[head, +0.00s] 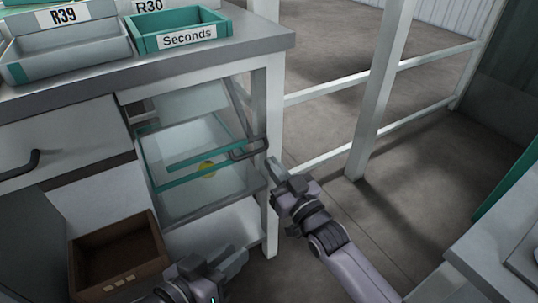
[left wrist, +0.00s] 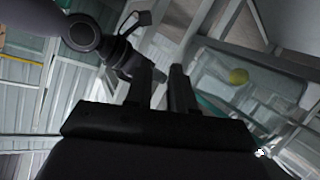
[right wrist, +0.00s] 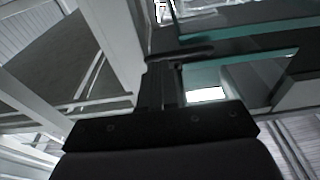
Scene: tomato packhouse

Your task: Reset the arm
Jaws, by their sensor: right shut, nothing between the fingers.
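My right gripper (head: 273,166) is shut and empty, just right of the dark handle (head: 249,150) on the glass-fronted drawer (head: 200,200). In the right wrist view, the fingers (right wrist: 164,78) are together, with the handle (right wrist: 182,54) close beyond their tips; whether they touch is unclear. My left gripper (head: 228,258) is low, in front of the bench and right of the brown box. In the left wrist view, its fingers (left wrist: 163,82) stand a little apart with nothing between them.
The bench top (head: 245,42) holds a green "Seconds" tray (head: 150,42) and a grey R39 tray (head: 70,66). A brown box (head: 86,240) stands low at left. A white post and rails (head: 372,95) stand behind my right arm. Another table (head: 490,250) is at right. Floor between is clear.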

